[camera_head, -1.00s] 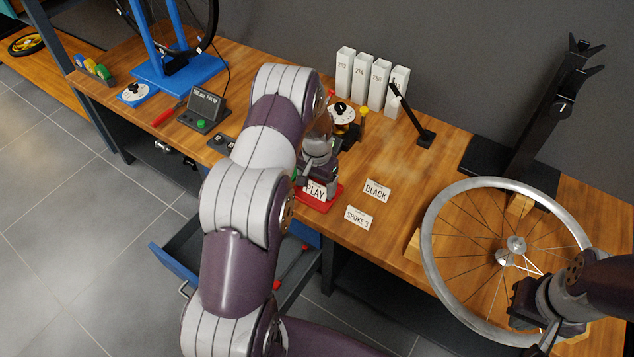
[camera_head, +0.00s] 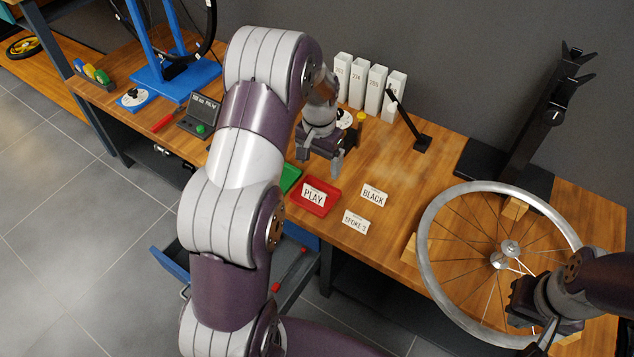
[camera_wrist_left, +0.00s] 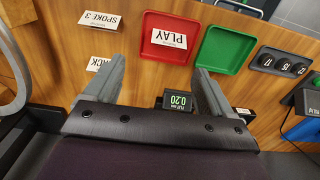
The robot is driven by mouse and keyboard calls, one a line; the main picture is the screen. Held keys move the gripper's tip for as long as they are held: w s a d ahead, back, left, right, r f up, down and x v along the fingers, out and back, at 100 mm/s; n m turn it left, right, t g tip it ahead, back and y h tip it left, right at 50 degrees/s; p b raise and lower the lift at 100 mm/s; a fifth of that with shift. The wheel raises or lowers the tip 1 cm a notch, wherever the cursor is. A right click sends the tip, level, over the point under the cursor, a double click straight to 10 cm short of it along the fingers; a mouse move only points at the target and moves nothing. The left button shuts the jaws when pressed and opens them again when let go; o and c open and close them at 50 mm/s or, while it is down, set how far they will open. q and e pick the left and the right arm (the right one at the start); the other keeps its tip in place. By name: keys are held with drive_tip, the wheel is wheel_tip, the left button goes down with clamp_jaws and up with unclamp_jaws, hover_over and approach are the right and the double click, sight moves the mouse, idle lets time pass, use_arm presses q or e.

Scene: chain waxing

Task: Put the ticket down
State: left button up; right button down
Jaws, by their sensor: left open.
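The ticket marked PLAY (camera_head: 313,197) lies in the red tray (camera_head: 327,208) on the workbench. In the left wrist view the PLAY ticket (camera_wrist_left: 169,38) lies flat inside the red tray (camera_wrist_left: 160,66), apart from my fingers. My left gripper (camera_head: 324,165) is open and empty, above and behind the red tray; its two spread fingers also show in the left wrist view (camera_wrist_left: 156,88). My right gripper (camera_head: 533,318) is at the lower right, by the rim of the spoked wheel (camera_head: 424,228); its fingers are too hidden to tell open from shut.
White numbered boxes (camera_head: 357,82) and a black stand (camera_head: 422,142) are behind. An open drawer (camera_head: 175,262) juts out below.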

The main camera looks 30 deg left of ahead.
use_arm(q)
drive_tip(key=s+d+r, duration=0.3)
drive_tip(key=s+d, duration=0.2)
drive_tip(key=s, duration=0.4)
drive_tip(key=s+d+r+t, duration=0.1)
drive_tip(key=s+d+r, duration=0.2)
drive_tip(key=s, duration=0.6)
drive_tip(key=shift+s+d+n, duration=0.2)
drive_tip(key=shift+d+n, duration=0.1)
drive_tip(key=shift+d, duration=0.8)
